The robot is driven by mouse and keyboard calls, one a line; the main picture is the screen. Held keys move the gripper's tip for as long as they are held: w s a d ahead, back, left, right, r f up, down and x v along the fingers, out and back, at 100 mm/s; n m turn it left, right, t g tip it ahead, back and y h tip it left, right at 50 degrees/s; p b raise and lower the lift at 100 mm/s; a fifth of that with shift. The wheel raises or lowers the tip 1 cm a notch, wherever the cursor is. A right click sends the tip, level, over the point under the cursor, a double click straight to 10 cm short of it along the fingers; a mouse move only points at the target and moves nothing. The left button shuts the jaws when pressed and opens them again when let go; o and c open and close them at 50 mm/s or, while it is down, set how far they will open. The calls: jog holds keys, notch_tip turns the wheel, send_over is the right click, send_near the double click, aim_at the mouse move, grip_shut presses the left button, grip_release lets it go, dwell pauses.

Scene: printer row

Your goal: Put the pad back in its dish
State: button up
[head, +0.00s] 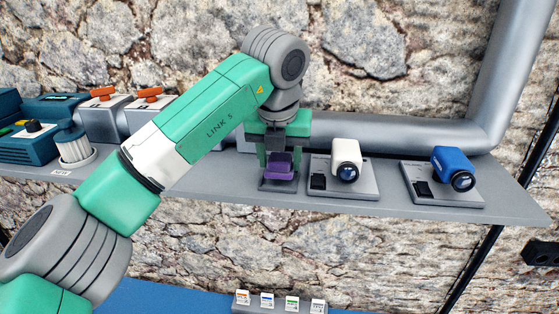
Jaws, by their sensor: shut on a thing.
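The purple pad (280,168) is in the head view, right of the middle, on the grey shelf's near side. A dark grey flat base (268,185), which looks like the dish, lies directly below the pad. I cannot tell whether the pad rests in it or hangs just above it. The gripper's fingertips are partly hidden behind the pad.
A white camera-like unit (345,160) on a grey plate stands close on the right, a blue one (453,168) farther right. Left are orange-topped grey boxes (98,115) and a ribbed white cylinder (75,145). A grey pipe (420,132) runs behind. The shelf (390,205) is narrow.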

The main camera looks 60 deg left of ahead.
aim_at(279, 172)
jog(key=shift+f, duration=0.95)
jog(key=shift+f, duration=0.25)
jog(key=shift+f, duration=0.45)
jog(key=o, duration=0.9)
jog(key=shift+a+f, duration=0.1)
jog(key=shift+f, duration=0.05)
jog(key=shift+o, duration=0.5)
jog(key=shift+r, duration=0.35)
jog(key=b+v, duration=0.1)
jog(key=v, duration=1.2)
jog(key=shift+b, duration=0.35)
